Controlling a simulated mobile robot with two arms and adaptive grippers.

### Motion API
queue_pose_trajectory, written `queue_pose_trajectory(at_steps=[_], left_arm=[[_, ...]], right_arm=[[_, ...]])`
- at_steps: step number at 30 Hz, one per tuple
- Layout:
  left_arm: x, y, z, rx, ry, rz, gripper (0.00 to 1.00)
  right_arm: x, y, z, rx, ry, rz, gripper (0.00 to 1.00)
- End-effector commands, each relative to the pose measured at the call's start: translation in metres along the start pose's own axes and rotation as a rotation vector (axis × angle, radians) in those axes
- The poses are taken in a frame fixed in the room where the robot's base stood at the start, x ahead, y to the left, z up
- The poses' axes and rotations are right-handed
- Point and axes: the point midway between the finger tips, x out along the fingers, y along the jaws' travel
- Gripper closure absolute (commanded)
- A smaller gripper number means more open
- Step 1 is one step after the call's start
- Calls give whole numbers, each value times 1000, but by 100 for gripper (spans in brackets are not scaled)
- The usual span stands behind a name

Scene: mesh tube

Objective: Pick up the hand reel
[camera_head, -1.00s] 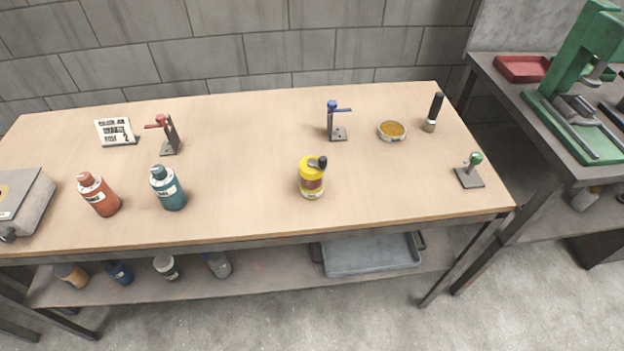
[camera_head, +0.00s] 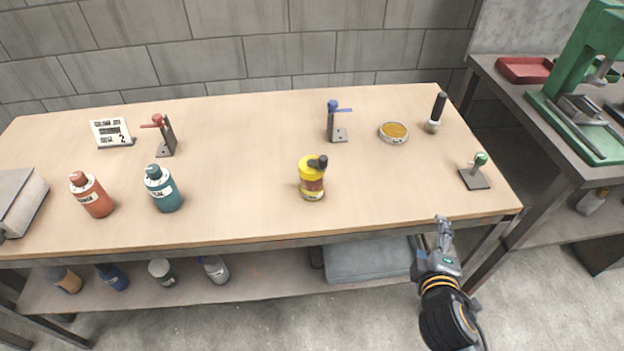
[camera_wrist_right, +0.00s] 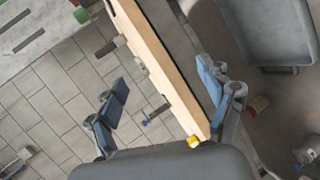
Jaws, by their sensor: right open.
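The thing that best fits a hand reel is a yellow cylinder with a dark band and a black knob on top (camera_head: 312,180). It stands upright near the front edge of the wooden table, right of centre. In the right wrist view a small yellow patch (camera_wrist_right: 194,142), probably the same thing, shows at the table's edge, mostly hidden by my gripper body. My right gripper (camera_head: 443,230) is in front of the table's front right corner, to the right of the yellow thing and apart from it. Its fingers (camera_wrist_right: 165,85) are spread and empty. My left gripper is out of view.
The wooden table (camera_head: 240,190) holds a teal bottle (camera_head: 163,190), an orange bottle (camera_head: 93,196), a blue-topped stand (camera_head: 336,122), an amber dish (camera_head: 394,132) and a green-knobbed stand (camera_head: 476,172). A grey bin (camera_head: 368,260) sits on the lower shelf. Table surface around the yellow thing is clear.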

Motion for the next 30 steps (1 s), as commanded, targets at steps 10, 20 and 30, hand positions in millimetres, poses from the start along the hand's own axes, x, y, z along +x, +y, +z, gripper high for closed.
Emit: queue_pose_trajectory(at_steps=[10, 20, 30], left_arm=[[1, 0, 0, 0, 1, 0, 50], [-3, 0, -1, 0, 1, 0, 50], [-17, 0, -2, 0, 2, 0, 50]], right_arm=[[-5, 47, -139, -1305, 369, 741, 20], [-9, 6, -176, -1773, 495, 973, 20], [28, 12, -226, -1767, 493, 971, 20]])
